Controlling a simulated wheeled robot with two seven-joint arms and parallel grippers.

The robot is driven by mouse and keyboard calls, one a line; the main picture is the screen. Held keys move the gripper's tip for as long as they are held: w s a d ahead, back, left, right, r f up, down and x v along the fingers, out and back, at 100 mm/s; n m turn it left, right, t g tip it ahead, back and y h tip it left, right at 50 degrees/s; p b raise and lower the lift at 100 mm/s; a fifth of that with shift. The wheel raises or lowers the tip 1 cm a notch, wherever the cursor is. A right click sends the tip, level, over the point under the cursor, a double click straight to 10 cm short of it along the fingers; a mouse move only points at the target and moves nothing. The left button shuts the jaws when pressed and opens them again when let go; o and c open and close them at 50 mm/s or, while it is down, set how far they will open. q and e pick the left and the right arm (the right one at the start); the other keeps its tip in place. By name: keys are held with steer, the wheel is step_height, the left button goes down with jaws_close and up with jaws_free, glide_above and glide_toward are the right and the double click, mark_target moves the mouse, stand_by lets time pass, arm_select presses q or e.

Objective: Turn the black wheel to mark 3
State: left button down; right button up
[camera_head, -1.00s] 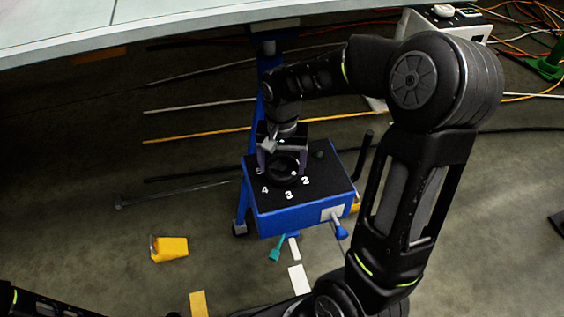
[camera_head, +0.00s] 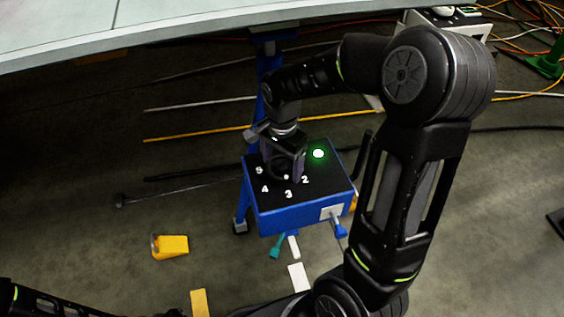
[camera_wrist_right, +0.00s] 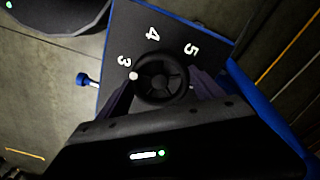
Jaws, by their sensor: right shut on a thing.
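The black wheel (camera_wrist_right: 163,82) sits on the black top of a blue box (camera_head: 300,216). Its white dot (camera_wrist_right: 133,76) points close to the printed 3 (camera_wrist_right: 124,61) in the right wrist view. The marks 4 and 5 also show there. My right gripper (camera_wrist_right: 161,90) is shut on the wheel, with a finger on each side of it. In the head view my right gripper (camera_head: 284,170) comes down from above and hides most of the wheel. A round lamp (camera_head: 318,153) on the box top glows green. My left gripper is out of view.
A black lever (camera_head: 362,155) stands at the box's right side. Yellow blocks (camera_head: 170,247), a teal piece (camera_head: 276,246) and rods lie on the floor. A large pale panel (camera_head: 150,30) spans the top. Cables lie at the upper right.

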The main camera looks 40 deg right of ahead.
mark_target(282, 166)
steer(key=o, duration=1.4)
step_height(282, 166, up, 8)
steer(key=shift+f+p, duration=0.1)
steer(key=shift+p, duration=0.85)
